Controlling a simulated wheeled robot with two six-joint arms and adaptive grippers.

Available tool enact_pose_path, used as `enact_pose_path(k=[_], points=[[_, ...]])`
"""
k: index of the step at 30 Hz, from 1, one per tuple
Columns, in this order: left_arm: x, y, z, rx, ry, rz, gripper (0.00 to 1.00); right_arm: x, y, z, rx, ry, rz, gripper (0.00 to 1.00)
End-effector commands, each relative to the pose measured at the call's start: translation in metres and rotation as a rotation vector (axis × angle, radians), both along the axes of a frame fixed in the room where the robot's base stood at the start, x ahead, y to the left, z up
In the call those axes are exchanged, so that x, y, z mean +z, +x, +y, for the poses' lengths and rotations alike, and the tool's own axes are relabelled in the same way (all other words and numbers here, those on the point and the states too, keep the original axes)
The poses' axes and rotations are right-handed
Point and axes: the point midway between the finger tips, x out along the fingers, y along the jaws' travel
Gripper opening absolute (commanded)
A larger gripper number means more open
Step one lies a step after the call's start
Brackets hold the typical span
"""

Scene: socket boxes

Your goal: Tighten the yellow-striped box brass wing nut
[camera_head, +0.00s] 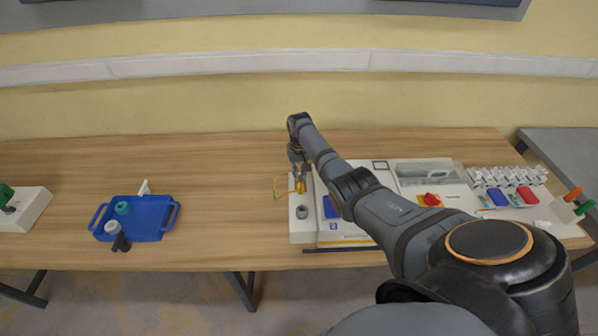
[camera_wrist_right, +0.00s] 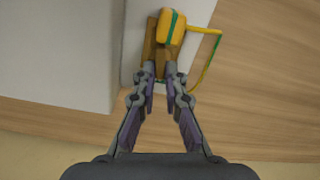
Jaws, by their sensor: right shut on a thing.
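The white box (camera_head: 301,230) with a yellow stripe along its front stands right of the table's middle. At its far left corner is a brass part (camera_wrist_right: 149,50), where the wing nut sits; the fingertips mostly hide the nut. A yellow plug-like piece (camera_wrist_right: 172,27) with a green band and a yellow-green wire lies just beyond the fingertips; it also shows in the head view (camera_head: 300,186). My right gripper (camera_head: 299,175) reaches down from above, its tips close together on the brass wing nut, also seen in the right wrist view (camera_wrist_right: 161,78). My left gripper is out of view.
A blue tray (camera_head: 150,231) holding small knobs stands at the left. A white box with a green part (camera_head: 28,208) is at the far left edge. Right of my arm are a red knob (camera_head: 431,200) and a row of clear connectors (camera_head: 507,176). Table between tray and box is clear.

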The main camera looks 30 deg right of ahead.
Motion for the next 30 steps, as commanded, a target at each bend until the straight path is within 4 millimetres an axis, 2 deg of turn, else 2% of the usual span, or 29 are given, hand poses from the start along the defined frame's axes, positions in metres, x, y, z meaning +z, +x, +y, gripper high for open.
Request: enact_pose_path(k=[12,29,30], points=[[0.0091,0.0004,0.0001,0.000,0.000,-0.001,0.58,0.0025,0.0010,-0.0024,-0.191,-0.001,-0.006,0.00],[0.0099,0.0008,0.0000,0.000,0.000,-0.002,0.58,0.0022,0.0010,-0.0030,-0.223,-0.002,-0.007,0.00],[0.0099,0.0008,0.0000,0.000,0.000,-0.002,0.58,0.0022,0.0010,-0.0030,-0.223,-0.002,-0.007,0.12]])
